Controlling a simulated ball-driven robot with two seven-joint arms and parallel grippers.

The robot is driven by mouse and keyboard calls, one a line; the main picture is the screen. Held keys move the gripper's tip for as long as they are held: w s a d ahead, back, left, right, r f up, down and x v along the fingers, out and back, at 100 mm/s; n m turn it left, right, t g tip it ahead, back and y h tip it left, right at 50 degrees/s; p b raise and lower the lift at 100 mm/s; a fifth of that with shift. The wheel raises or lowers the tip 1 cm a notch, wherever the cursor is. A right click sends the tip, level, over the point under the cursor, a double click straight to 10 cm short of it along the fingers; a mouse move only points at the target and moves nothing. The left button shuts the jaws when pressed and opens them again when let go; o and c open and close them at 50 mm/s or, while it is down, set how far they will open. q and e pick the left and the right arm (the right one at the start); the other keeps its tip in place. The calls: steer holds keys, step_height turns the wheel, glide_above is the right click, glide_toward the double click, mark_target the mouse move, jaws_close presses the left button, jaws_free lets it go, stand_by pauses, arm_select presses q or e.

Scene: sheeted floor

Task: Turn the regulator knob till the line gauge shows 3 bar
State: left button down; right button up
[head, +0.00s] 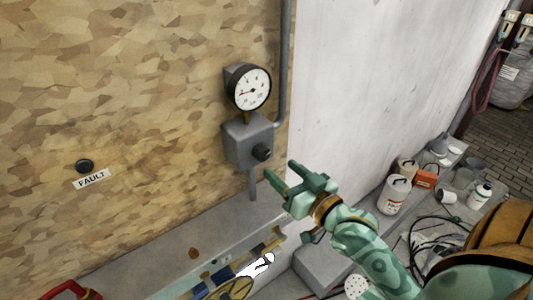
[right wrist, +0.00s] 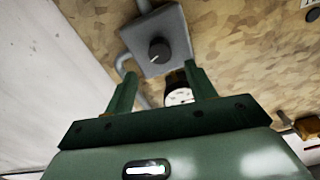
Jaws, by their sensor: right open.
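The regulator is a grey box (head: 248,140) on the chipboard wall, with a dark round knob (head: 262,153) on its face. Above it sits the line gauge (head: 249,88), with a white dial and a red needle pointing left; its figures are too small to read surely. My right gripper (head: 281,174) is open and empty, just below and right of the knob, apart from it. In the right wrist view the knob (right wrist: 158,50) shows beyond the open fingers, and the gauge (right wrist: 178,96) is partly hidden between them. My left gripper is not in view.
A grey pipe (head: 283,70) runs beside the box. A FAULT label (head: 91,180) is under a black button (head: 85,166). Bottles and a jug (head: 394,194) stand at right.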

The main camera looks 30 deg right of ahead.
mark_target(265, 155)
steer(key=w, duration=0.7)
steer(key=shift+w+a, duration=0.1)
steer(key=shift+a, duration=0.25)
steer(key=c, duration=1)
